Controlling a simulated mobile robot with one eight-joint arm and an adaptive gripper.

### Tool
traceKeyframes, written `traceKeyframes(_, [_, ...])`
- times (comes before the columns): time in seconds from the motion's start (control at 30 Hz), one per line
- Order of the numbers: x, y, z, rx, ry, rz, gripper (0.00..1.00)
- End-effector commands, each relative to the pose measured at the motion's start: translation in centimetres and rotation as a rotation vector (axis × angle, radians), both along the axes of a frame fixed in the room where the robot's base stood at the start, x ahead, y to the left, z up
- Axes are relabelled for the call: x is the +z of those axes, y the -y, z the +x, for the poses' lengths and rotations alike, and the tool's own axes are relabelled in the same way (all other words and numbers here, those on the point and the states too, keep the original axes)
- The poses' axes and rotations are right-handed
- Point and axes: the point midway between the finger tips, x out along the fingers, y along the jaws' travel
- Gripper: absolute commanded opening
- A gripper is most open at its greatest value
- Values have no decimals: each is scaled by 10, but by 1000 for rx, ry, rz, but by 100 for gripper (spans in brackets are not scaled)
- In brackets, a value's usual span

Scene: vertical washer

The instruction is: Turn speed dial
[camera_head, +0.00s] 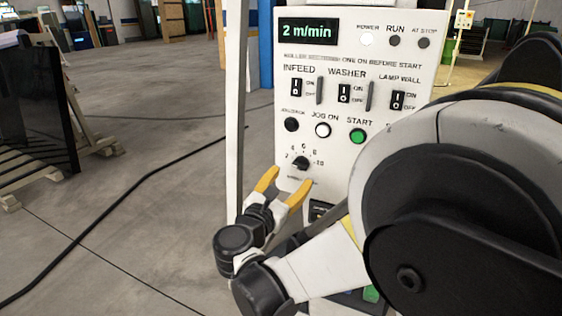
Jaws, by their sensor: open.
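The speed dial (301,163) is a small black knob low on the white control panel (434,64), with a numbered scale around it. Its pointer direction is too small to tell. The display (308,31) at the top reads "2 m/min" in green. My gripper (283,182) has two yellow-tipped fingers spread apart, with nothing between them. It is just below the dial, pointing up toward it. The fingertips look apart from the knob, but the depth gap is hard to judge. My arm hides the panel's lower right part.
Above the dial are a black button (291,124), a white button (322,130) and a green START button (357,136). Higher up are the INFEED switch (296,87), WASHER switch (344,93) and lamp switch (397,100). A pale post (236,90) stands left of the panel.

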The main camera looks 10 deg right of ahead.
Motion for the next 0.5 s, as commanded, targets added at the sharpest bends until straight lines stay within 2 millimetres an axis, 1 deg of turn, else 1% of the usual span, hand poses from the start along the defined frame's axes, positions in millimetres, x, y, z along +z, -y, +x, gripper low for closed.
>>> traceKeyframes(0.03, [-3,8,8,-4,-1,0,61])
traceKeyframes(0.1, [-3,16,20,-4,0,1,61])
traceKeyframes(0.3, [-2,34,45,-2,0,2,61])
traceKeyframes(0.4, [-1,38,52,-1,0,2,61])
traceKeyframes(0.5, [-1,40,55,0,0,2,61])
